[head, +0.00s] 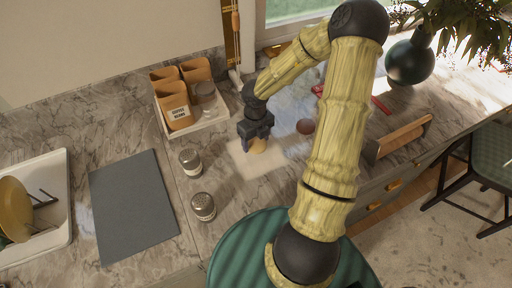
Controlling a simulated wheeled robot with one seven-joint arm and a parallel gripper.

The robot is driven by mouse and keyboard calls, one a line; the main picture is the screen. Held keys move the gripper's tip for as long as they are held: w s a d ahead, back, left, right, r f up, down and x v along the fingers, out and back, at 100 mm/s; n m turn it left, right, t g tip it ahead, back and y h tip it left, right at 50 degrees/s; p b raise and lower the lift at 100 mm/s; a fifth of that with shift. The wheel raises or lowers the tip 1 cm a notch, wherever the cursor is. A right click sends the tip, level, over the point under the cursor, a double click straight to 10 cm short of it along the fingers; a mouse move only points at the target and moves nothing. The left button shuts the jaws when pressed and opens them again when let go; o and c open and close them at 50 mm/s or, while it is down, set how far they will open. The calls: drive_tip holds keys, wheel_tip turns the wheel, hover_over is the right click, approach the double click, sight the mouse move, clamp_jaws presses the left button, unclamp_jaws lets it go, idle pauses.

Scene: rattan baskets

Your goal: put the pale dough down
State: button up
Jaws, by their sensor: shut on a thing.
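The pale dough (257,146) is a small tan lump under my gripper (256,138). My gripper points down and is shut on the dough. The dough is over a pale, light mat or board (248,167) on the marble counter. I cannot tell whether the dough touches that surface. The fingertips are dark and small, and they partly hide the dough.
Two shakers (203,206) stand to the left. A white tray (212,120) with tan containers is behind them. A small dark round thing (305,126) is just right. A grey mat (133,207) lies bare at left. A wooden holder (402,137) stands at right.

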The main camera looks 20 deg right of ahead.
sight(256, 145)
drive_tip(key=shift+f+b, duration=0.3)
drive_tip(key=shift+f, duration=1.55)
drive_tip(key=o, duration=0.6)
drive_tip(key=shift+f, duration=0.15)
drive_tip(key=shift+o, duration=0.2)
wheel_tip(256, 145, up, 12)
drive_tip(key=p, duration=0.2)
drive_tip(key=shift+r, duration=0.2)
